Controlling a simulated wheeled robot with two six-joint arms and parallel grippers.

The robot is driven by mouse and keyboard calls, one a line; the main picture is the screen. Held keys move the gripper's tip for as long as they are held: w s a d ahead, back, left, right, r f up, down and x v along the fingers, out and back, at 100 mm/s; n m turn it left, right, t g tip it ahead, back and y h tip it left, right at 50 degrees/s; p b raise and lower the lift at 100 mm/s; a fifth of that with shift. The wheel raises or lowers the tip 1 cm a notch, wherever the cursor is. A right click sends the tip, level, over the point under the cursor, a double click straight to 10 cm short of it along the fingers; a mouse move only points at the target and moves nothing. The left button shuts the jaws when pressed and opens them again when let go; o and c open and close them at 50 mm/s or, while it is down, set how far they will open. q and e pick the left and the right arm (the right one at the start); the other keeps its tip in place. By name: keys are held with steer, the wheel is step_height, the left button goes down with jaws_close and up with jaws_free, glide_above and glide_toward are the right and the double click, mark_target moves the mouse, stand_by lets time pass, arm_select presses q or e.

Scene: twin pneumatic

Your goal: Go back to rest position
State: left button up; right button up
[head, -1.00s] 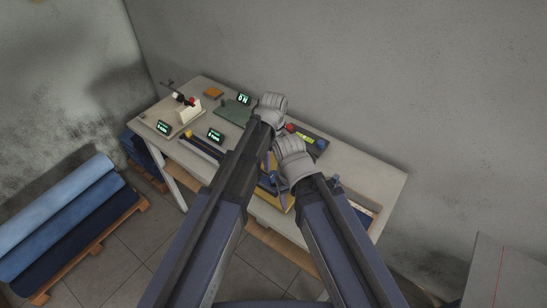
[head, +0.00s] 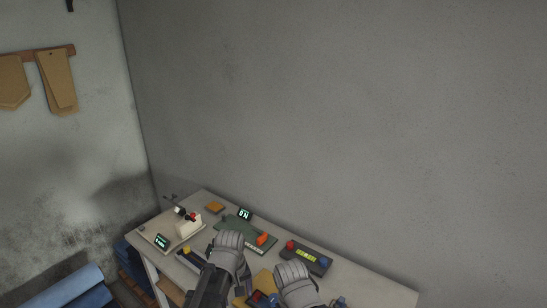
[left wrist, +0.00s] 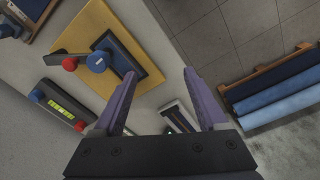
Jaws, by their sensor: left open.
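My left gripper shows in the left wrist view (left wrist: 159,72), its purple fingers spread wide with nothing between them. It hangs above the workbench, pointing toward a yellow board (left wrist: 95,40) and the floor beyond. In the head view the grey end of my left arm is over the bench, and its fingers are hard to make out. The grey end of my right arm is just to its right. The right gripper's fingers do not show in either view now.
The workbench (head: 375,288) carries a green mat (head: 238,223) with an orange piece (head: 264,239), a dark control box (head: 306,258), small lit displays (head: 245,213) and a white block (head: 188,227). Walls stand behind and left. Blue rolls (left wrist: 280,90) lie beside the bench.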

arm_select(q)
steer(key=s+a+m, duration=0.5)
steer(key=a, duration=0.2)
steer(key=s+d+f+m+y+b, duration=0.1)
steer(key=s+d+f+m+b, duration=0.2)
steer(key=s+d+f+b, duration=0.3)
steer(key=d+b, duration=0.1)
steer(key=d, duration=0.4)
steer(key=shift+d+f+m+g, duration=0.3)
steer(key=shift+d+f, duration=0.05)
steer(key=shift+f, duration=0.05)
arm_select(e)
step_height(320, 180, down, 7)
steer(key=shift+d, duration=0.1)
